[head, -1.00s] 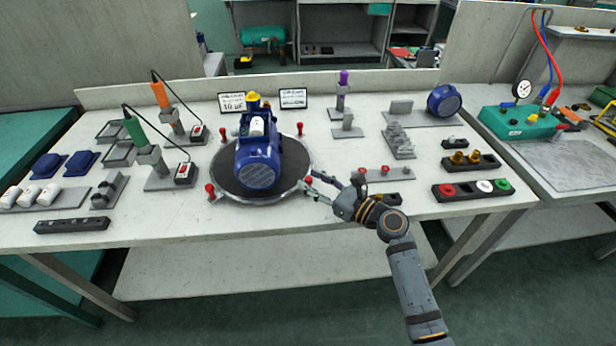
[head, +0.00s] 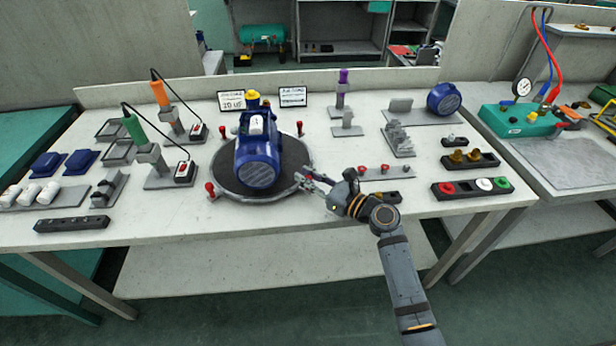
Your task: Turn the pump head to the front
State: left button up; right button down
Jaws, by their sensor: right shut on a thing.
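The blue pump (head: 257,160) lies on the round dark turntable (head: 218,170). Its ribbed fan grille faces the front of the table, and the end with the yellow cap (head: 252,95) points to the back. Red knobs stand around the turntable rim, one at the front left (head: 210,188) and one at the back right (head: 299,128). My right gripper (head: 306,178) is at the right front rim, shut on a red knob there. The fingers partly hide this knob. My left gripper is not in view.
Tool stands with cables (head: 150,160) are left of the turntable. Two small signs (head: 292,97) stand behind it. A flat holder with red knobs (head: 385,172) and a block with coloured buttons (head: 475,188) lie to the right. The table front below the turntable is clear.

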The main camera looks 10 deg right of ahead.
jog(key=w+d, duration=0.1)
jog(key=w, duration=0.1)
jog(key=w+d, duration=0.2)
jog(key=shift+f, duration=0.1)
jog(key=c, duration=1.7)
grip_release()
jog(key=shift+c, duration=0.2)
jog(key=o, duration=0.5)
jog(key=shift+s+d, duration=0.1)
jog(key=shift+d, duration=0.1)
jog(key=shift+a, duration=0.1)
jog(key=v, duration=1.2)
